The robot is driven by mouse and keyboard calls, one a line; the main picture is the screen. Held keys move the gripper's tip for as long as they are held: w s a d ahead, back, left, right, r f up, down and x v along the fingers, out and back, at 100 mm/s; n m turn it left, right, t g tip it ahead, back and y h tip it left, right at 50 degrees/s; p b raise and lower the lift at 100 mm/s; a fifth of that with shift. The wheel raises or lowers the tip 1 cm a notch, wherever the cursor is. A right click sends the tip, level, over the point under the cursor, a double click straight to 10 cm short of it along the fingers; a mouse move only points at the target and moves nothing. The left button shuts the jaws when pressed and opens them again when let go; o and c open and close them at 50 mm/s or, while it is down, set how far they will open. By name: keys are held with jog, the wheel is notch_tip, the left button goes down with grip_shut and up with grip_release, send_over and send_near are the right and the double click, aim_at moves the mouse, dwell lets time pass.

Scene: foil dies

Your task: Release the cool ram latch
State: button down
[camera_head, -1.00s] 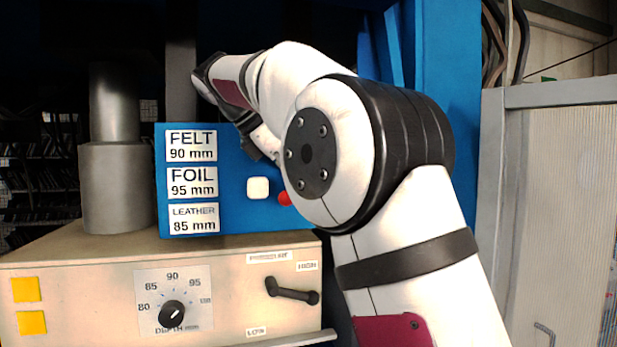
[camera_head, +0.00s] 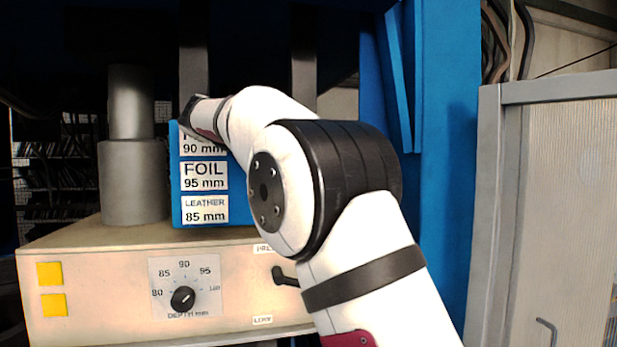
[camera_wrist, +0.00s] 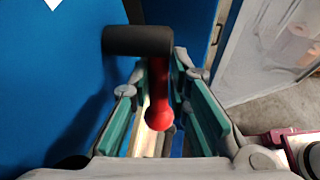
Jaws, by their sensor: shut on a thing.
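In the wrist view, a red lever with a round red end (camera_wrist: 160,115) stands between the teal-padded fingers of my gripper (camera_wrist: 158,75). My gripper is shut on this lever. A black cylinder (camera_wrist: 137,40) crosses the lever's far end, in front of a blue surface. I cannot tell from any label whether this is the ram latch. In the head view my arm hides the gripper and the lever. The blue panel (camera_head: 205,222) carries FOIL 95 mm and LEATHER 85 mm labels; its right part is behind my arm.
Below is a beige housing (camera_head: 110,290) with a depth dial (camera_head: 183,299), yellow squares (camera_head: 50,274) and a black handle (camera_head: 285,276) partly behind my arm. A grey metal ram (camera_head: 132,180) stands at left. A blue upright (camera_head: 445,150) and grey cabinet (camera_head: 550,200) stand at right.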

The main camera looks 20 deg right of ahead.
jog(key=shift+w+r, duration=0.1)
jog(key=c, duration=1.5)
grip_release()
jog(key=shift+c, duration=0.2)
jog(key=v, duration=0.7)
jog(key=shift+a, duration=0.25)
